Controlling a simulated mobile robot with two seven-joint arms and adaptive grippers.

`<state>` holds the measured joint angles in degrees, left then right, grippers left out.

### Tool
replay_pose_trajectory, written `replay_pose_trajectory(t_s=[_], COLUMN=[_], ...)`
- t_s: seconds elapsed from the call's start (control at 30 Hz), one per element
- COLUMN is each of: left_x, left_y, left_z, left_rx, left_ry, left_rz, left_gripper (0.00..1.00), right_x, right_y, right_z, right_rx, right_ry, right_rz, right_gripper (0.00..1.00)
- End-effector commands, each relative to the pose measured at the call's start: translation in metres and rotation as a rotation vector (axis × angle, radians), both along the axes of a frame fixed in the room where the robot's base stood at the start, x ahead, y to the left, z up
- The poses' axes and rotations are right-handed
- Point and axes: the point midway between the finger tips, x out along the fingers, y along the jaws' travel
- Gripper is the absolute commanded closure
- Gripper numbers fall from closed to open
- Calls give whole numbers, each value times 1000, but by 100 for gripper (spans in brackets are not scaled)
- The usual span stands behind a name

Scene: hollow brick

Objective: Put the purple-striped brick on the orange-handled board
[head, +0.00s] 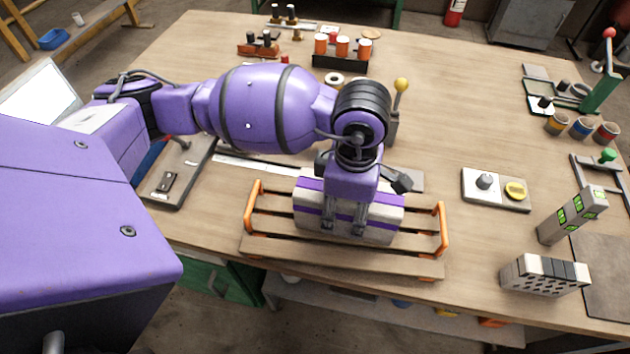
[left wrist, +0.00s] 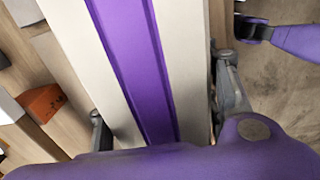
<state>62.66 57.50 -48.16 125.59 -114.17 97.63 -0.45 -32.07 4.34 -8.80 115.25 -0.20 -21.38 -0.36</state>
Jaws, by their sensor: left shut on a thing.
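The purple-striped brick (head: 382,216), pale grey with purple bands, is in the middle of the head view. My left gripper (head: 344,220) comes down from above and is shut on it. The brick is level over the slats of the orange-handled board (head: 340,259), between its two orange handles. It appears to sit on the slats, but its underside is hidden, so I cannot tell if it touches them. In the left wrist view the brick (left wrist: 138,60) fills the middle, between the left gripper's fingers (left wrist: 160,118). My right gripper is not in the head view.
On the right are a grey block with several dark inserts (head: 545,276), a green-marked block (head: 572,215) and a plate with a knob and yellow disc (head: 496,189). A yellow-knobbed lever (head: 401,87) stands behind the arm. The board lies near the table's front edge.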

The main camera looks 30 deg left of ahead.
Motion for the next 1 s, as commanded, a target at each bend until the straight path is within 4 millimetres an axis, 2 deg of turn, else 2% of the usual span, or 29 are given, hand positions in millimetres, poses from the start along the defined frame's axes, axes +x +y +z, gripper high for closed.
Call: replay_pose_trajectory(t_s=[0.03,0.07,0.2,0.5,0.63,0.77,1.0], left_x=[2,1,2,2,3,3,3], left_y=[-1,-1,-1,-1,-1,-1,-1], left_z=[0,-1,0,1,10,32,85], left_rx=[-2,0,-1,-1,-1,-1,-1], left_ry=[-6,-3,-4,-5,-8,-11,-11], left_rz=[-1,-1,-1,-1,-1,-1,-1], left_gripper=[100,43,27,27,27,27,27], right_x=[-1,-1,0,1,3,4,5], right_y=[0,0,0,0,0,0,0], right_z=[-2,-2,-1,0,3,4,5], right_rx=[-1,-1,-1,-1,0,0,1], right_ry=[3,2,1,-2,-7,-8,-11], right_rz=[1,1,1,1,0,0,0], right_gripper=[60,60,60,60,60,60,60])
